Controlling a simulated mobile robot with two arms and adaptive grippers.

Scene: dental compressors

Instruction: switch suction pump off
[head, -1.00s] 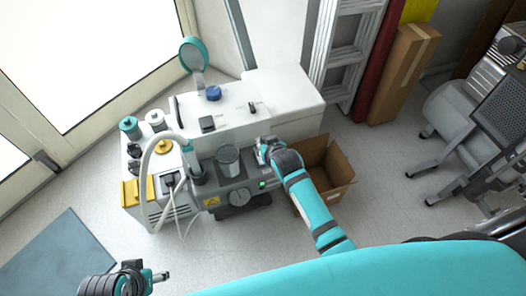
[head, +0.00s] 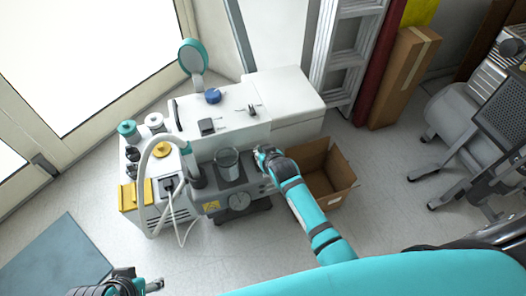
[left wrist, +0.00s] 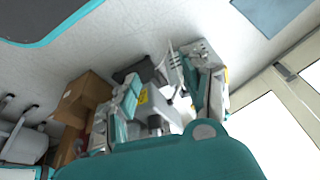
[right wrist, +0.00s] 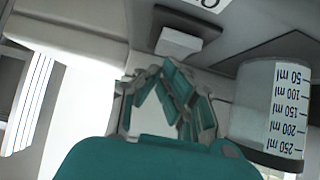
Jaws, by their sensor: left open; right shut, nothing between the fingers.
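The suction pump (head: 232,172) is a grey unit with a clear jar, a gauge and a hose, on the front of a white cabinet. No green light shows on its front panel now. My right gripper (head: 262,150) is at the right end of the pump, shut and empty. In the right wrist view the shut fingers (right wrist: 172,88) are just below a pale rocker-like switch (right wrist: 180,42) on a dark plate; I cannot tell whether they touch it. The graduated jar (right wrist: 272,105) stands beside them. My left gripper (head: 157,285) is open and empty, low at the left, away from the pump.
An open cardboard box (head: 325,180) stands on the floor right of the pump. A ladder (head: 350,50) leans behind. A grey compressor (head: 460,110) is at the right. The floor in front of the pump is clear.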

